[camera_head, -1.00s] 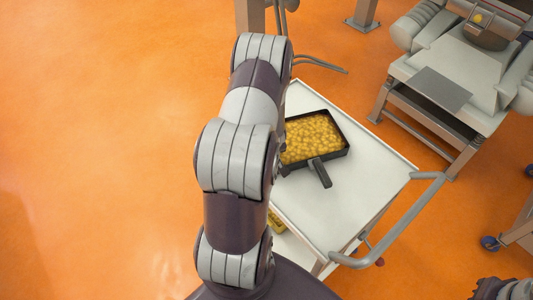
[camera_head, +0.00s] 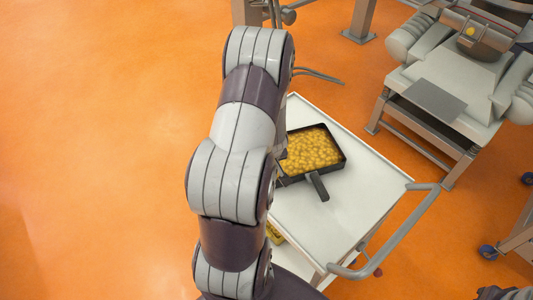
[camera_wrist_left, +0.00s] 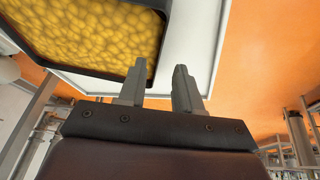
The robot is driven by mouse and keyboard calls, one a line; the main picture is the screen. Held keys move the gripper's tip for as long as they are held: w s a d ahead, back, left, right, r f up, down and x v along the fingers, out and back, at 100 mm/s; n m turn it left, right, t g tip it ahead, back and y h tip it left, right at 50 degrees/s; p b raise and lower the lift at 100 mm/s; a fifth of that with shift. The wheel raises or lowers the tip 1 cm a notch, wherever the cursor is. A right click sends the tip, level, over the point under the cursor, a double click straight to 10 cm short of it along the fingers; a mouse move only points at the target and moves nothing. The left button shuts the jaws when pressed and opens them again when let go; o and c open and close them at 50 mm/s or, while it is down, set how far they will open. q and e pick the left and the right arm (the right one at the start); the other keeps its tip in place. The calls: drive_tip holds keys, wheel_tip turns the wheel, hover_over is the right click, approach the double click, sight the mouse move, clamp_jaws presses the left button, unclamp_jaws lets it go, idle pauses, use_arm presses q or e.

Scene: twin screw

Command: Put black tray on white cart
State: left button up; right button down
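The black tray (camera_head: 322,187) is filled with yellow round pieces and has a dark handle on its near side. It rests on the top of the white cart (camera_head: 350,205), towards the far left end. In the left wrist view the tray (camera_wrist_left: 158,50) is at the upper left, beside the fingers, over the white cart top (camera_wrist_left: 195,40). My left gripper (camera_wrist_left: 158,85) is open, with a clear gap between its fingers and nothing in it. My right gripper does not show.
The cart's grey push handle (camera_head: 398,235) sticks out at its right end. Something yellow (camera_head: 274,234) shows on its lower level. A grey machine (camera_head: 450,80) stands at the upper right. Orange floor (camera_head: 90,150) is open at the left.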

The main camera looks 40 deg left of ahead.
use_arm(q)
drive_tip(key=w+d+r+m+h+p, duration=0.15)
drive_tip(key=d+r+m, duration=0.35)
drive_tip(key=d+r, duration=0.5)
drive_tip(key=s+d+r+m+h, duration=0.1)
drive_tip(key=s+d+r+m, duration=0.1)
drive_tip(key=d, duration=0.4)
drive_tip(key=s+d+r+m+g+h, duration=0.1)
drive_tip(key=s+d+r+m, duration=0.1)
drive_tip(key=s+d+m, duration=0.3)
drive_tip(key=shift+s+d+r+m, duration=0.2)
drive_tip(key=shift+d+r+m, duration=0.2)
drive_tip(key=shift+d, duration=0.35)
drive_tip(key=shift+w+a+f, duration=0.1)
